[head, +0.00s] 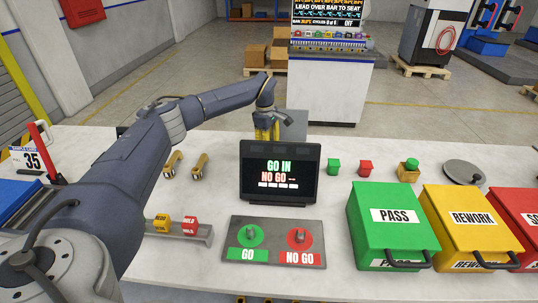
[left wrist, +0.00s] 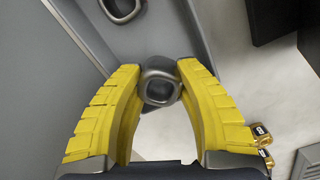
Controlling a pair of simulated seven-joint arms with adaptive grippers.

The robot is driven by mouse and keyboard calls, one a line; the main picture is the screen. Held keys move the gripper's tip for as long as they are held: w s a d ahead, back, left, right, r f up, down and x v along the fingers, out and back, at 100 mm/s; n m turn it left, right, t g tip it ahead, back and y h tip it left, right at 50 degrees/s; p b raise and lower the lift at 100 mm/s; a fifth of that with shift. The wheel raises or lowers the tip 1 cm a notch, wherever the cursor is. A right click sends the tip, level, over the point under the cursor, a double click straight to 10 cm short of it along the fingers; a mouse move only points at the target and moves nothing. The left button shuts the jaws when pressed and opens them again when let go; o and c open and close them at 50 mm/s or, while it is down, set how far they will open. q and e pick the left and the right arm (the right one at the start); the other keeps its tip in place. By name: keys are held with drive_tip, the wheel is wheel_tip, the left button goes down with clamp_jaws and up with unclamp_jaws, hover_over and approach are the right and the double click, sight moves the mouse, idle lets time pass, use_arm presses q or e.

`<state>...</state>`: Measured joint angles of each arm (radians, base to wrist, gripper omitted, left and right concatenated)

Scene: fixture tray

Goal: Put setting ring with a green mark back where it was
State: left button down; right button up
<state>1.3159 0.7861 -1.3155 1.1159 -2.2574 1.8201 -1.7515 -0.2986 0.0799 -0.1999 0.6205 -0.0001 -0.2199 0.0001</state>
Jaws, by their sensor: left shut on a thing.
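My left gripper (head: 266,132) has yellow fingers and is behind the dark display, beside a grey upright panel. In the left wrist view the fingers (left wrist: 160,85) are shut on a small dark grey piece (left wrist: 160,90) with a rounded-square opening. No green mark shows on it from this side, so I cannot tell whether it is the setting ring. A similar grey piece (left wrist: 121,8) is at the top edge of that view. On the grey plate (head: 274,256), a green disc (head: 243,241) labelled GO and a red disc (head: 298,246) labelled NO GO each carry a grey upright part.
The display (head: 280,172) reads "GO IN, NO GO --". Brass pieces (head: 200,165) lie left of it. Green PASS (head: 390,228) and yellow REWORK (head: 468,226) boxes stand at right.

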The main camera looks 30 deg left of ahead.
use_arm(q)
drive_tip(key=shift+f, duration=2.2)
drive_tip(key=shift+f, duration=0.15)
drive_tip(key=c, duration=0.9)
unclamp_jaws()
drive_tip(key=shift+c, duration=0.2)
wheel_tip(320, 180, up, 12)
drive_tip(key=a, duration=0.1)
drive_tip(key=shift+s, duration=0.2)
